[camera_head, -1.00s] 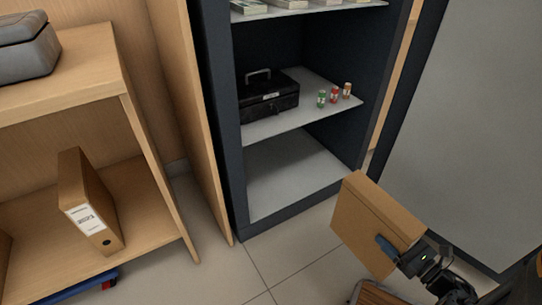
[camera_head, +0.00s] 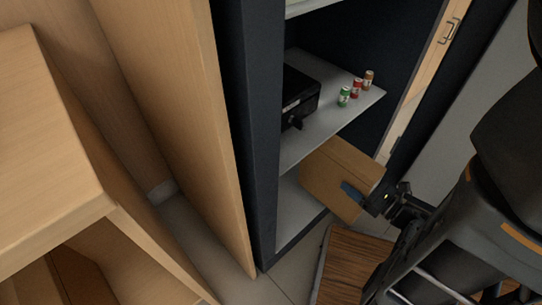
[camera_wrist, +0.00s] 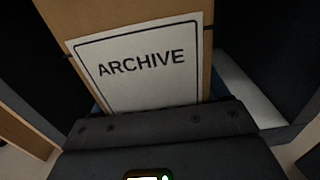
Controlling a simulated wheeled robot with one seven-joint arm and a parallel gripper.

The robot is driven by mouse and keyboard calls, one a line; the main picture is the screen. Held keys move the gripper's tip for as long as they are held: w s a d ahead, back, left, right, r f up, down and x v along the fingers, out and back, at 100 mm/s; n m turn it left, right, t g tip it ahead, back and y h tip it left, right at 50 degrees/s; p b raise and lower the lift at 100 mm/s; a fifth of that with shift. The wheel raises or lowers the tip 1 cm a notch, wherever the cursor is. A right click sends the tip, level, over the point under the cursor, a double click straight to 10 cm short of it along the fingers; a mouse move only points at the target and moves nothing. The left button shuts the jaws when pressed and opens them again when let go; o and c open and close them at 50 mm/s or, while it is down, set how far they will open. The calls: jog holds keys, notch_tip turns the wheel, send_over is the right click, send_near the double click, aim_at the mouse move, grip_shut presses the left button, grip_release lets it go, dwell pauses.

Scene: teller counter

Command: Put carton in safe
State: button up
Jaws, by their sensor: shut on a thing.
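The brown carton (camera_head: 338,172) is held at the mouth of the open safe (camera_head: 262,130), in front of its lower compartment and a little below the middle shelf (camera_head: 318,133). My gripper (camera_head: 364,196) is shut on the carton; a blue finger lies along its near side. In the wrist view the carton (camera_wrist: 228,12) fills the middle, with a white "ARCHIVE" label facing the camera. The carton hides part of the safe's bottom shelf (camera_head: 297,212). I cannot tell how far inside the carton reaches.
A black cash box (camera_head: 300,92) and three small rolls, green (camera_head: 344,97), red and brown, stand on the middle shelf. A wooden panel (camera_head: 190,120) and shelf unit (camera_head: 60,140) are at left. A wood-topped object (camera_head: 345,268) is below the carton.

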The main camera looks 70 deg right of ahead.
aim_at(337, 175)
jog(key=f+b+x, duration=0.3)
jog(key=x, duration=1.5)
jog(key=shift+w+d+f, duration=0.2)
jog(key=shift+w, duration=0.15)
jog(key=shift+f+b, duration=0.25)
jog(key=shift+b, duration=0.05)
jog(key=o, duration=1.8)
jog(key=shift+r, duration=0.1)
jog(key=p+v, duration=0.2)
jog(key=v, duration=1)
jog(key=shift+r, duration=0.1)
